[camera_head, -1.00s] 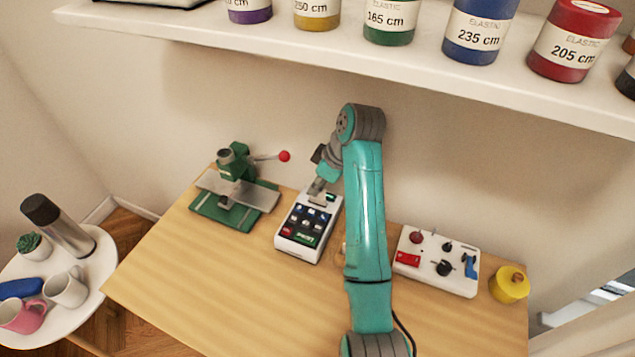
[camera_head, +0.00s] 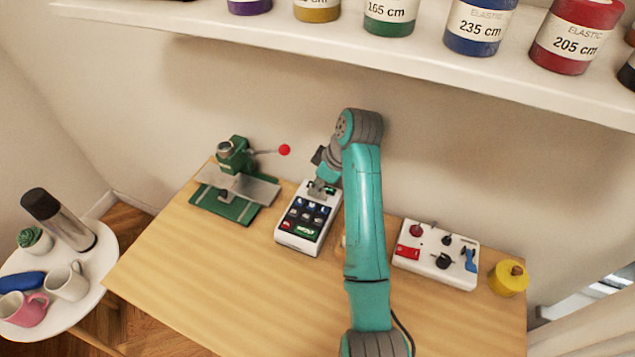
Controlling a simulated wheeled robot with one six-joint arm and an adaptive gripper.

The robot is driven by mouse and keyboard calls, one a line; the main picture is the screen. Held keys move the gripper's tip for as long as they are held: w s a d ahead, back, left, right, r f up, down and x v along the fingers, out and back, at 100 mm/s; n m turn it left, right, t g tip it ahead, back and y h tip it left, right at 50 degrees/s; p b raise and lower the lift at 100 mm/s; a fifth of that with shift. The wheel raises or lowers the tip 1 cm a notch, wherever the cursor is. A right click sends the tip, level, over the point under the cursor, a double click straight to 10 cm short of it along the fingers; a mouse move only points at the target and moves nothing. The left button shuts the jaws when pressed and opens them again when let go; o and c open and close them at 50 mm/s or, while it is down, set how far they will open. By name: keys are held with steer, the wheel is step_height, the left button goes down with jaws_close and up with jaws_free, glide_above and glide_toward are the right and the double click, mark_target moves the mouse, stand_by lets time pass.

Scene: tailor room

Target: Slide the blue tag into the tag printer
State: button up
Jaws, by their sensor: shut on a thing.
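The tag printer (camera_head: 305,228) is a white box with dark keys and a green key, standing on the wooden table. My teal arm covers the table just right of the printer.
A green press (camera_head: 236,185) with a red-knobbed lever stands left of the printer. A white control panel (camera_head: 437,255) and a yellow container (camera_head: 508,278) are on the right. A shelf (camera_head: 300,30) with elastic spools hangs above. The front left of the table (camera_head: 190,280) is clear.

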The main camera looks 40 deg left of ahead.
steer(key=shift+f, duration=0.65)
